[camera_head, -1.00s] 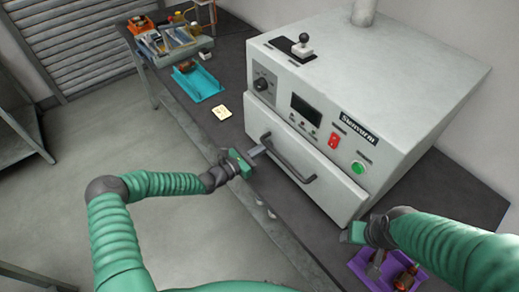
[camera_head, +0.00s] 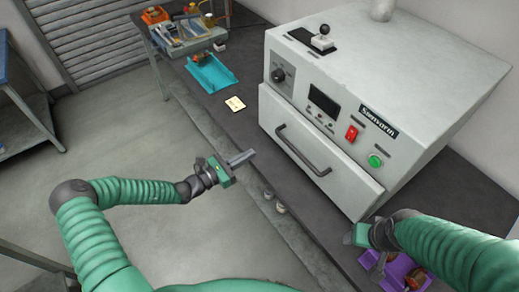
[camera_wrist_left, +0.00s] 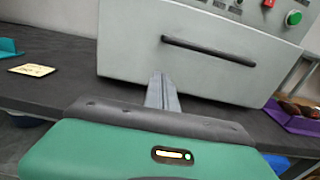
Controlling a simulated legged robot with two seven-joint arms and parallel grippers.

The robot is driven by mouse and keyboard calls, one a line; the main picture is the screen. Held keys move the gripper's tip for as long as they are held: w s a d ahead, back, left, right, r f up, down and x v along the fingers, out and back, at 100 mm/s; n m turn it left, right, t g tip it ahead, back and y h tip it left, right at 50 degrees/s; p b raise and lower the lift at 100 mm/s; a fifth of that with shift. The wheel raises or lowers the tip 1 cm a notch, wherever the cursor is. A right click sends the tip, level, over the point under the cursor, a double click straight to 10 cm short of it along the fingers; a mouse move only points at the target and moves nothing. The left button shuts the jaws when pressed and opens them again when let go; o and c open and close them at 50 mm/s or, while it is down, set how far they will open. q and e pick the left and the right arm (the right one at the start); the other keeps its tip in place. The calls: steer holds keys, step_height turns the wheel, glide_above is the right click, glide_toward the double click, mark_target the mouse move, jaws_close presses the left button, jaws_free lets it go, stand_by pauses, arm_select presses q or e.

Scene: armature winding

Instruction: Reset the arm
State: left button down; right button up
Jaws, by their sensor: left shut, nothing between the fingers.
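My left gripper (camera_head: 241,158) is over the front edge of the dark bench, apart from the machine. Its fingers are shut with nothing between them, and they also show in the left wrist view (camera_wrist_left: 162,92), pointing at the machine's front. My right gripper (camera_head: 352,236) is at the lower right, beside the purple tray; its fingers are not clear. The grey machine (camera_head: 350,172) stands on the bench with its drawer front closed and a dark handle (camera_head: 303,150) across it.
A purple tray (camera_head: 398,272) with copper-coloured parts lies at the right. A teal tray (camera_head: 213,75) and a pale yellow card (camera_head: 235,104) lie on the bench left of the machine. Tools and bins (camera_head: 185,32) stand at the far end. Floor at left is open.

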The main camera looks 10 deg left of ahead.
arm_select(q)
steer(key=s+d+f+m+g+h, duration=0.1)
steer(key=s+d+f+m+g, duration=0.1)
steer(key=s+d+m+g, duration=0.8)
steer(key=s+a+f+m+g+y, duration=0.2)
steer(key=s+a+m+g+y, duration=0.15)
steer(key=s+m, duration=0.45)
steer(key=s+a+r+m+t+y, duration=0.2)
steer(key=s+a+r+m+y, duration=0.3)
steer(key=a+r+m+y, duration=0.3)
steer(key=shift+s+r+m+y, duration=0.4)
steer(key=shift+r+m+y, duration=0.25)
steer(key=shift+r+m, duration=0.35)
arm_select(e)
steer(key=shift+s+d+f, duration=0.15)
steer(key=shift+d, duration=0.45)
